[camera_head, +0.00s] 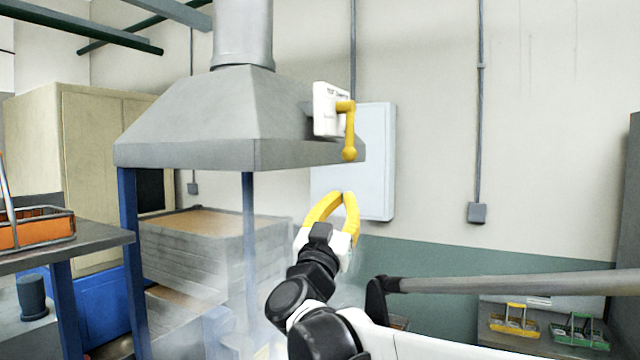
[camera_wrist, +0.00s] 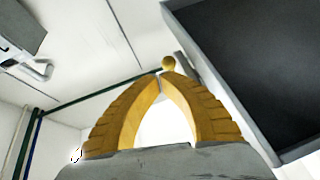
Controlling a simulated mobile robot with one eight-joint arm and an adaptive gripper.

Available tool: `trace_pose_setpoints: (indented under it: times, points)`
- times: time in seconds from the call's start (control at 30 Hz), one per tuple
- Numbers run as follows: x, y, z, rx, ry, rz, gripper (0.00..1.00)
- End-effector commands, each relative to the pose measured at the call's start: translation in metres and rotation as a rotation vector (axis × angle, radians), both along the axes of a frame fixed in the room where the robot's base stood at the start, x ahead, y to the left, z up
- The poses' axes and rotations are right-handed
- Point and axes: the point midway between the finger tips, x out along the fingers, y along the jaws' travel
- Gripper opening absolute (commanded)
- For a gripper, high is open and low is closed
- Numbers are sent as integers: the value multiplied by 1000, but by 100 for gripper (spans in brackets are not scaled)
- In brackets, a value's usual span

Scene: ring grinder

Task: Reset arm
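My gripper (camera_head: 344,194) has yellow curved fingers and is raised in the middle of the head view, below the yellow lever. In the wrist view its fingertips (camera_wrist: 161,76) come together in an arch with nothing between them. The yellow lever (camera_head: 348,128) hangs down from a white box (camera_head: 330,108) on the hood's right corner. Its round knob is above my fingertips in the head view, with a visible gap. In the wrist view the knob (camera_wrist: 168,63) shows just beyond the tips. I cannot tell the distance in depth.
The grey hood (camera_head: 190,125) stands on blue posts, and its dark underside (camera_wrist: 265,60) shows in the wrist view. A workbench (camera_head: 80,247) with an orange toolbox (camera_head: 35,230) is at left. Yellow (camera_head: 515,320) and green (camera_head: 578,330) carriers sit at lower right.

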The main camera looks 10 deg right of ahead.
Motion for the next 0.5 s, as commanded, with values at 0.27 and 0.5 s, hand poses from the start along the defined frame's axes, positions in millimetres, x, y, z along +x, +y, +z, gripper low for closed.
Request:
trace_pose_setpoints:
  times: [0.27, 0.5]
  points:
    - [-4, 2, -6, 0, 0, 0, 0]
    - [-6, -3, -11, 3, 13, -11, 0]
